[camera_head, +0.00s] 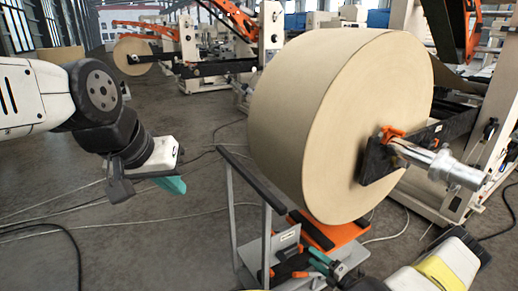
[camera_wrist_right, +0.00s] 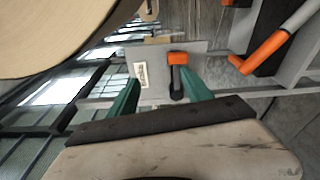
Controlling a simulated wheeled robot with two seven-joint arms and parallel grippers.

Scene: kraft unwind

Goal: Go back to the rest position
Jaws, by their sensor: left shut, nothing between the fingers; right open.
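My left gripper (camera_head: 172,184) hangs on the left in the head view, shut and empty, with its teal fingers over bare floor. My right gripper (camera_head: 318,264) is low in the head view, over the small cart (camera_head: 240,162) below the big kraft roll. In the right wrist view its teal fingers (camera_wrist_right: 162,92) are spread apart. A pale plate with a label (camera_wrist_right: 146,75) and an orange and black handle (camera_wrist_right: 177,58) show between and beyond the fingers. I cannot tell whether the fingers touch them.
The big kraft roll (camera_head: 300,120) sits on a metal shaft (camera_head: 435,165) close to my right arm. An orange and grey bar (camera_wrist_right: 275,45) is at the upper right of the wrist view. Cables (camera_head: 70,235) lie on the otherwise clear floor at left.

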